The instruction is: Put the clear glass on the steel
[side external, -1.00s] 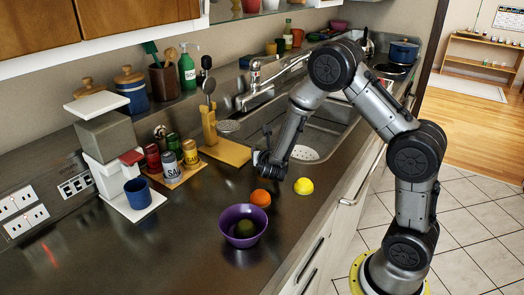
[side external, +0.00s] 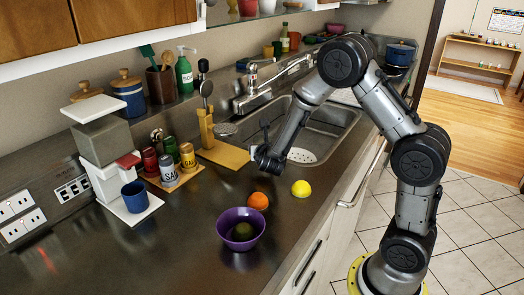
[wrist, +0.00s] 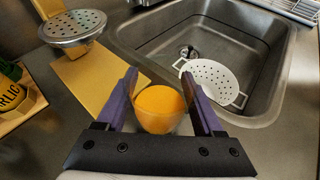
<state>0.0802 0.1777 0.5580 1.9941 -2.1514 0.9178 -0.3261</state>
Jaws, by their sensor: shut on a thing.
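My gripper (wrist: 163,88) is shut on a clear glass (wrist: 158,126), with one purple finger on each side of it. The glass has orange in its lower part; I cannot tell whether this is its content or something seen through it. In the side view, my gripper (side external: 265,152) is over the counter, between the tan board and the sink, and the glass cannot be made out there. The steel sink (wrist: 150,35) is ahead in the wrist view, and also shows in the side view (side external: 335,118). The dark metallic countertop (side external: 160,245) runs along its near side.
A white strainer (wrist: 212,82) lies in the sink. An orange (side external: 257,201), a lemon (side external: 300,188) and a purple bowl (side external: 240,229) stand on the counter. The tan board (side external: 225,154) and spice jars (side external: 169,170) are to the left. Counter is clear at front left.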

